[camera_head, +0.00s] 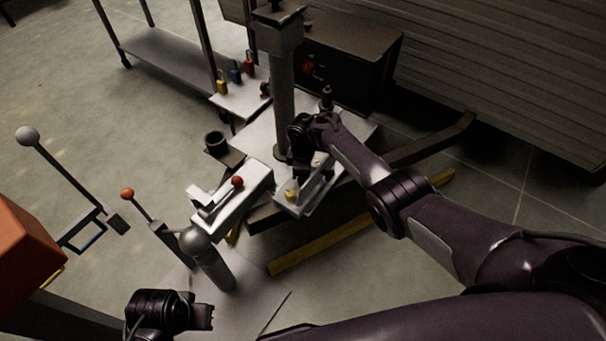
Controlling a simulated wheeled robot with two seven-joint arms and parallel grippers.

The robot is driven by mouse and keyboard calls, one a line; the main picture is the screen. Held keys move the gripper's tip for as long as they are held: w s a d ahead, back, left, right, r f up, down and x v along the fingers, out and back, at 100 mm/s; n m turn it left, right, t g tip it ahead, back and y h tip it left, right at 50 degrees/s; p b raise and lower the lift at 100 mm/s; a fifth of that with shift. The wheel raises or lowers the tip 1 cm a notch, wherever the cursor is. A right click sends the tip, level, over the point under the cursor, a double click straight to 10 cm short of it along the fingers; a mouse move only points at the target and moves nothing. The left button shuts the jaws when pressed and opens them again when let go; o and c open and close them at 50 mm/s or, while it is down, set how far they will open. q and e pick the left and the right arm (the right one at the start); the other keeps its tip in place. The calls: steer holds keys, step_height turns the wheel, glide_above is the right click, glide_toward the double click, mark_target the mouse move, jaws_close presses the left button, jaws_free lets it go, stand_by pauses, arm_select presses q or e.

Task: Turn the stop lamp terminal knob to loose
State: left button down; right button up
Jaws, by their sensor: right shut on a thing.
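A pale terminal board (312,203) lies near the middle of the head view, at the foot of a dark upright post. A cream-yellow knob (291,194) stands on its near end. A small whitish knob (318,158) shows farther back on it. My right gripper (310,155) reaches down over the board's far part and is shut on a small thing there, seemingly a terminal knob. The wrist hides most of the grip, and labels are too small to read. My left gripper (208,317) is low at the left, away from the board; its finger opening is unclear.
A white box with a red ball knob (237,181) stands just left of the board. A dark cup (215,143) and several coloured padlocks (236,75) are farther back. A grey cylinder (213,264) and ball-topped levers (127,194) stand at the left.

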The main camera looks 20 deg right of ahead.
arm_select(q)
steer(key=shift+s, duration=0.1)
stand_by(0.3)
arm_select(e)
steer(key=o, duration=1)
steer(key=shift+r, duration=0.1)
steer(key=shift+r, duration=0.2)
step_height(320, 180, up, 7)
steer(key=p, duration=0.4)
steer(key=shift+f, duration=0.2)
arm_select(q)
step_height(320, 180, down, 14)
steer(key=a, duration=0.1)
steer(key=shift+a+r+n+t, duration=0.25)
steer(key=shift+a+n+t, duration=0.05)
arm_select(e)
steer(key=shift+r, duration=0.25)
